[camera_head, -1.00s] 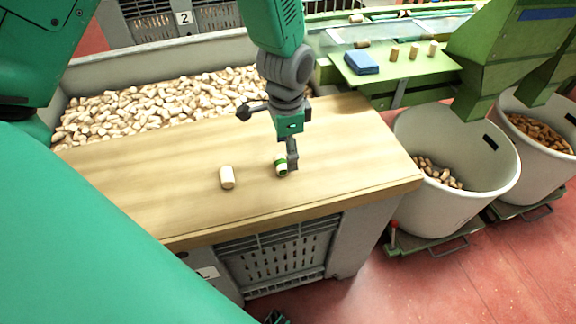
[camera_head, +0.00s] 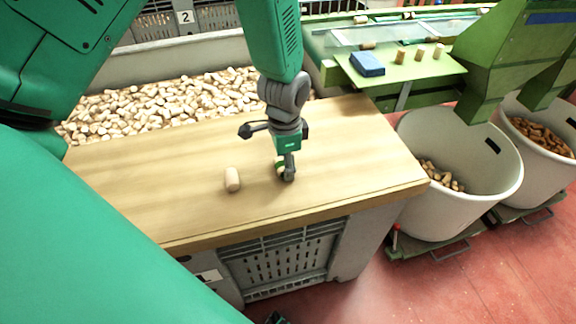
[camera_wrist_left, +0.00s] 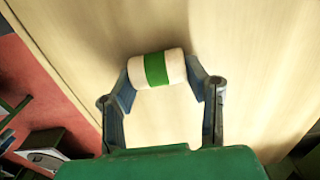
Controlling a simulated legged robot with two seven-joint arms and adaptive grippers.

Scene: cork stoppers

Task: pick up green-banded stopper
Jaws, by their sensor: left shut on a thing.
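The green-banded stopper (camera_wrist_left: 156,68) is pale with a green band round its middle. In the left wrist view it lies across between the two fingers of my left gripper (camera_wrist_left: 164,85), with a fingertip at each end. In the head view my left gripper (camera_head: 286,173) points down at the wooden table top (camera_head: 340,150), shut on the stopper (camera_head: 279,167), which is mostly hidden behind the fingers. I cannot tell whether the stopper still touches the wood. My right gripper is not clearly in view.
A plain stopper (camera_head: 232,180) stands on the table to the left. A large bin of loose stoppers (camera_head: 170,105) lies behind. A green ledge (camera_head: 440,66) holds a blue block (camera_head: 367,63) and several stoppers. White tubs (camera_head: 455,150) stand to the right.

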